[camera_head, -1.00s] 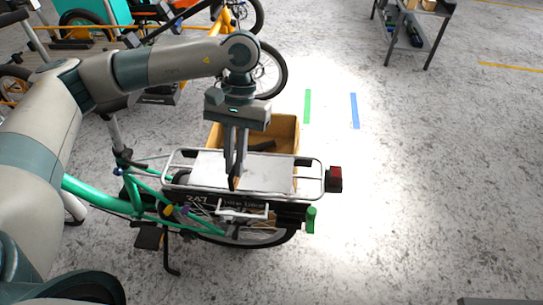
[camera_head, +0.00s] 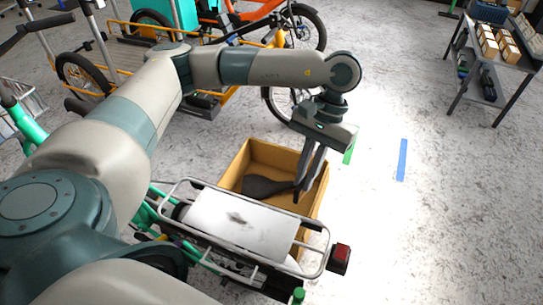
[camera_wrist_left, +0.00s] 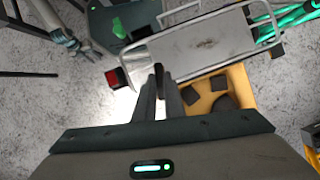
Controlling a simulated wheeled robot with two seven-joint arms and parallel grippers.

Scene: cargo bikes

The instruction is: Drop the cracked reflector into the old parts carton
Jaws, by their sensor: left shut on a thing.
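My left gripper (camera_head: 302,188) is shut, with its fingers pointing down over the right part of the open old parts carton (camera_head: 322,208). The cracked reflector is between the fingertips but almost wholly hidden by them; its shape cannot be made out. The tan carton stands on the floor behind the bike's rear rack and holds a dark saddle-like part (camera_head: 262,187). In the left wrist view, the fingers (camera_wrist_left: 160,72) show beside the carton (camera_wrist_left: 240,85), which has several dark parts inside. Fingertip height above the carton is hard to tell.
The silver rear rack (camera_head: 245,222) of the green bike, with its red tail light (camera_head: 340,256), stands just in front of the carton. An orange bike (camera_head: 295,30) is behind. A grey shelf table (camera_head: 500,60) stands back right. The floor at right is clear.

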